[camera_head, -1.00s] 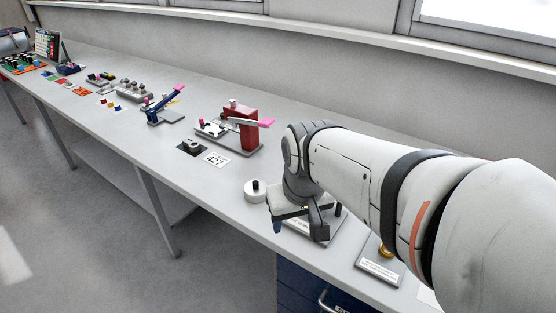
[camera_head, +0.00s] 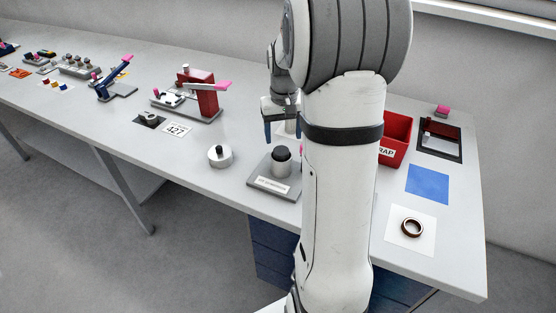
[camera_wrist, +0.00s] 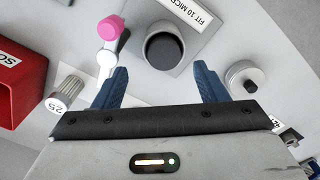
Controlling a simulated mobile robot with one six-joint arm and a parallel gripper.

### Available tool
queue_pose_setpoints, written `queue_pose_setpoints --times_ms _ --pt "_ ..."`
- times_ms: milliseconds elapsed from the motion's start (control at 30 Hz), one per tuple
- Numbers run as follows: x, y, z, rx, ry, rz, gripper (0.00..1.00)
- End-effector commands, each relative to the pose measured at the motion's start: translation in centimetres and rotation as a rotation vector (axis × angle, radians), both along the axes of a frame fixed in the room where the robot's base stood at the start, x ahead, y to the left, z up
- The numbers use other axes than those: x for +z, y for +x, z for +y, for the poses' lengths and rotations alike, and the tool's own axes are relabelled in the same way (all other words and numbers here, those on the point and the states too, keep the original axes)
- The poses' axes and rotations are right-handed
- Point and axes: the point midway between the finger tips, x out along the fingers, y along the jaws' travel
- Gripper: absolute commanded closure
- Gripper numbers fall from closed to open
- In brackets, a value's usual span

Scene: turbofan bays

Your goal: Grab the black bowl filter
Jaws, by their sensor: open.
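The black bowl (camera_head: 281,153) stands upright on a grey cylinder on a grey plate (camera_head: 262,189) near the bench's front edge. In the wrist view the black bowl (camera_wrist: 163,50) is a dark round top with a grey rim, beside a label whose visible part reads "FIT 10 MICR". My gripper (camera_head: 283,130) is open, its blue fingers above and behind the bowl. In the wrist view my gripper (camera_wrist: 160,72) has its fingertips apart, one to each side of the bowl, with nothing between them. My arm hides part of the bench right of the plate.
A round white piece with a black knob (camera_head: 220,156) stands left of the plate. A ribbed cylinder marked 25 (camera_wrist: 66,92) and a pink-topped lever (camera_wrist: 109,30) are near my left finger. A red bin (camera_head: 397,130), blue mat (camera_head: 428,185) and brown ring (camera_head: 411,227) are right.

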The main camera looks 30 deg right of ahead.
Motion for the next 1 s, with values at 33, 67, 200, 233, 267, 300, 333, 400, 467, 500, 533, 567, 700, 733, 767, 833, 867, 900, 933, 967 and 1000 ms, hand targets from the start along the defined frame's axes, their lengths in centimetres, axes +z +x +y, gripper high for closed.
queue_pose_setpoints --times_ms 33,67,200,233,267,300,333,400,467,500,533,567,700,733,767,833,867,900,933,967,1000 --pt "-0.5 -0.1 0.2 0.001 0.001 0.003 0.34" --pt "-0.9 -0.1 0.3 0.001 0.001 0.003 0.34" --pt "-3.2 -0.2 0.7 0.001 0.001 0.005 0.34" --pt "-3.6 -0.2 0.6 0.001 0.001 0.003 0.34" --pt "-3.9 -0.2 0.6 0.001 0.0 0.002 0.34" --pt "-4.3 -0.1 0.6 0.001 0.0 0.002 0.34" --pt "-4.5 -0.1 0.6 0.001 0.0 0.001 0.34" --pt "-4.7 -0.1 0.6 0.001 0.0 0.0 0.34" --pt "-4.8 -0.1 0.6 0.001 0.0 -0.001 0.34" --pt "-4.8 -0.1 0.6 0.001 0.0 -0.001 0.34" --pt "-4.8 -0.1 0.6 0.001 0.0 -0.001 0.34" --pt "-4.8 -0.1 0.6 0.001 0.0 -0.001 0.34" --pt "-4.8 -0.1 0.6 0.002 0.0 -0.001 0.42" --pt "-4.8 -0.1 0.6 0.002 0.0 -0.001 0.44" --pt "-4.8 -0.1 0.7 0.002 0.0 -0.001 0.47" --pt "-4.8 -0.1 0.7 0.002 0.0 -0.001 0.53" --pt "-4.8 -0.1 0.7 0.002 0.0 -0.001 0.55" --pt "-4.7 -0.1 0.7 0.002 0.0 -0.001 0.58" --pt "-4.7 -0.1 0.7 0.002 0.0 -0.001 0.61" --pt "-4.7 -0.1 0.7 0.002 0.0 -0.001 0.63" --pt "-4.7 -0.1 0.7 0.002 0.0 -0.001 0.67"
